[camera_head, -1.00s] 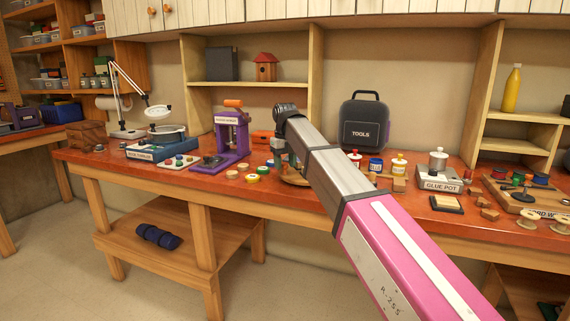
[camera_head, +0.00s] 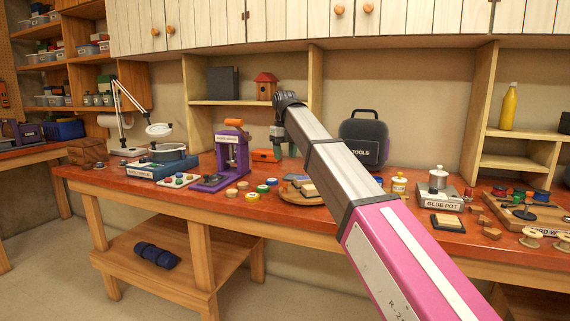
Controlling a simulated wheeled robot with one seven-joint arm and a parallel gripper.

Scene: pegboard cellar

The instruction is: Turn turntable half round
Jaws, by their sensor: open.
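The turntable is a round wooden disc (camera_head: 292,197) on the workbench, right of the purple press. Small blocks, tan and blue-grey, sit on top of it, and my arm hides its right side. My gripper (camera_head: 278,152) hangs down from the dark wrist at the arm's far end. It appears above and behind the disc in the picture, apart from it, and is open. It looks empty, though the fingertips are small and hard to make out.
A purple press (camera_head: 233,150) stands left of the turntable, with several small coloured pots (camera_head: 252,197) between them. An orange box (camera_head: 264,155) is behind. A toolbox (camera_head: 364,135), glue pot (camera_head: 440,196) and wooden board (camera_head: 520,214) are on the right. A birdhouse (camera_head: 266,86) stands on the shelf.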

